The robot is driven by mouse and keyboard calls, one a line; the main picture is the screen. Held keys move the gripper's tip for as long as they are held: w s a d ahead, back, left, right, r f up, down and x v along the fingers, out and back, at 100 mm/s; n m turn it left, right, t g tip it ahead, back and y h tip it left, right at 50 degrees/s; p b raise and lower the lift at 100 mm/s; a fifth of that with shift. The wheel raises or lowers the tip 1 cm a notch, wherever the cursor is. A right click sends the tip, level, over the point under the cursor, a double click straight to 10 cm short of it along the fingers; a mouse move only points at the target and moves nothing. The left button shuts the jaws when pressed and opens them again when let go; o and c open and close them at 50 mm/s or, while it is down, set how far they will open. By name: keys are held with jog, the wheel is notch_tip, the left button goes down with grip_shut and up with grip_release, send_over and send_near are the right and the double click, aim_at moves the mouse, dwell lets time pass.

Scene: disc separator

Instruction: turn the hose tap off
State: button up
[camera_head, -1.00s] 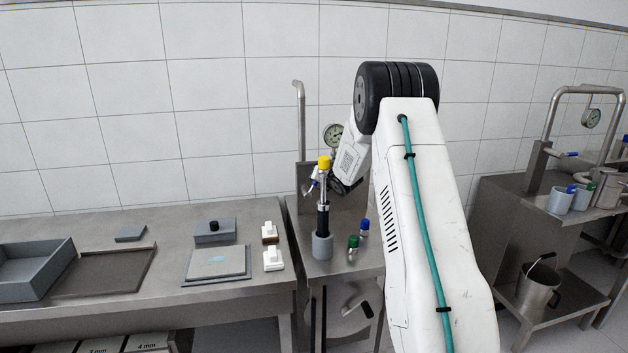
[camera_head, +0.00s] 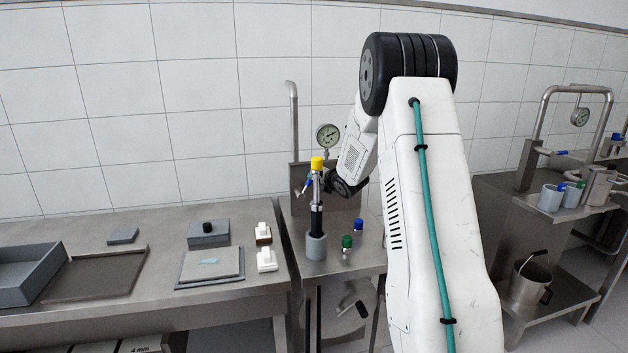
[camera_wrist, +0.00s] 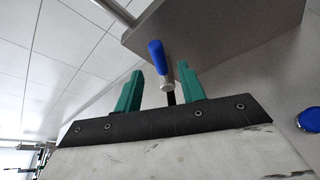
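The hose tap's blue lever (camera_head: 306,184) shows small in the head view, on the steel panel behind the middle stand. In the wrist view the blue lever (camera_wrist: 157,56) points up between my two green fingertips, with a silver collar and dark stem below it. My gripper (camera_wrist: 160,78) is open around the lever, which lies closer to the right finger. I cannot tell whether that finger touches it. In the head view my gripper is mostly hidden behind my wrist and the yellow-capped device (camera_head: 317,190).
The yellow-capped device stands upright in a grey holder (camera_head: 316,246), in front of the panel. Green-capped (camera_head: 346,246) and blue-capped (camera_head: 359,228) vials stand beside it. A pressure gauge (camera_head: 328,136) is above. A bench with trays (camera_head: 95,275) lies left; another steel stand (camera_head: 500,215) lies right.

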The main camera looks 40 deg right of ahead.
aim_at(307, 185)
jog(key=shift+s+a+r, duration=0.15)
jog(key=shift+s+r, duration=0.05)
jog(key=shift+s, duration=0.35)
jog(key=shift+s+d+f, duration=0.15)
jog(key=shift+d, duration=0.05)
jog(key=c, duration=0.7)
jog(key=shift+m+g, duration=0.3)
jog(key=shift+m, duration=0.2)
jog(key=f, duration=0.1)
jog(key=s+d+f, duration=0.1)
jog(key=f, duration=0.1)
jog(key=s+d+f, duration=0.1)
jog(key=shift+d+f, duration=0.15)
jog(key=shift+f, duration=0.05)
grip_shut()
jog(key=s+d+f+n+t, duration=0.1)
jog(key=s+f+n+t, duration=0.15)
jog(key=n, duration=1.45)
jog(key=s+d+f+n+t, duration=0.1)
jog(key=s+f+n+t, duration=0.15)
jog(key=n, duration=1.45)
jog(key=w+a+r+m+t+h, duration=0.1)
jog(key=w+r+m, duration=0.4)
jog(key=w+m, duration=0.5)
jog(key=shift+w+a+r+m, duration=0.2)
jog(key=shift+a+r+m, duration=0.25)
jog(key=shift+m, duration=1.75)
